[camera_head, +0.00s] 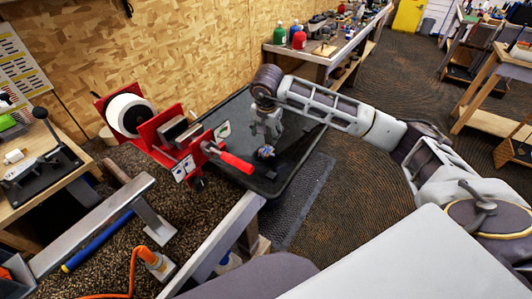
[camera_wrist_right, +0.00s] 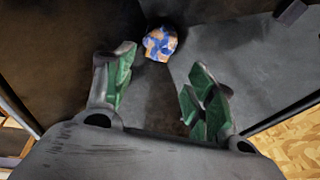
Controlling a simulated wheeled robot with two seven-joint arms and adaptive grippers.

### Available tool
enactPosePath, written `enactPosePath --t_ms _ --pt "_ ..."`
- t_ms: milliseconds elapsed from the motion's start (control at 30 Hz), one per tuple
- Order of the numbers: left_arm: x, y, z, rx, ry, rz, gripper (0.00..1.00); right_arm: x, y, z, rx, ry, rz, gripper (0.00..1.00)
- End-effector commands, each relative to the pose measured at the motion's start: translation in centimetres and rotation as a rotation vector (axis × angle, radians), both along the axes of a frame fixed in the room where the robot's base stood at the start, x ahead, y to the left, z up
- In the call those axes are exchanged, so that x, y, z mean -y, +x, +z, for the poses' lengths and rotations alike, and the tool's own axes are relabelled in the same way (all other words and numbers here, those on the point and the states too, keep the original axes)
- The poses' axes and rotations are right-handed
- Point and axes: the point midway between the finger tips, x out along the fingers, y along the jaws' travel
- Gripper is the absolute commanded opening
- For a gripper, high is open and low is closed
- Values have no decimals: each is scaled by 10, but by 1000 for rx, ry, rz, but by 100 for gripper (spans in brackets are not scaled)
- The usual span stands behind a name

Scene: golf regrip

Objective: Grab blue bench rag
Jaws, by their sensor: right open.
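The bench rag (camera_head: 265,152) is a small crumpled blue bundle with orange and pale patches. It lies in a black tray (camera_head: 303,155) beside the workbench. My right gripper (camera_head: 267,135) hangs over the tray, pointing down, just above the rag in the head view. In the right wrist view the rag (camera_wrist_right: 160,43) shows beyond the open, green-padded fingers (camera_wrist_right: 162,80), towards the top of the picture. Nothing is between the fingers, and the rag appears apart from them. My left gripper is not in view.
A red clamp machine with a white roll (camera_head: 130,114) and a red handle (camera_head: 237,163) stands left of the tray. An orange cord (camera_head: 131,272) and a metal bar (camera_head: 92,225) lie at lower left. A long bench (camera_head: 330,47) stands behind.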

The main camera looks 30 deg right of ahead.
Motion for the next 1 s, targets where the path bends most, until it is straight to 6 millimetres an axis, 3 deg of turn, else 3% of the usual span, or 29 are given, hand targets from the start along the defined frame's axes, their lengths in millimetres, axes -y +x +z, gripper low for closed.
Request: enactPosePath --t_ms 533,1000 --pt "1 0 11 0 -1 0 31 8 16 -64 -3 1 -1 56" --pt "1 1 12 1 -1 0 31 9 18 -72 -1 -1 1 56"
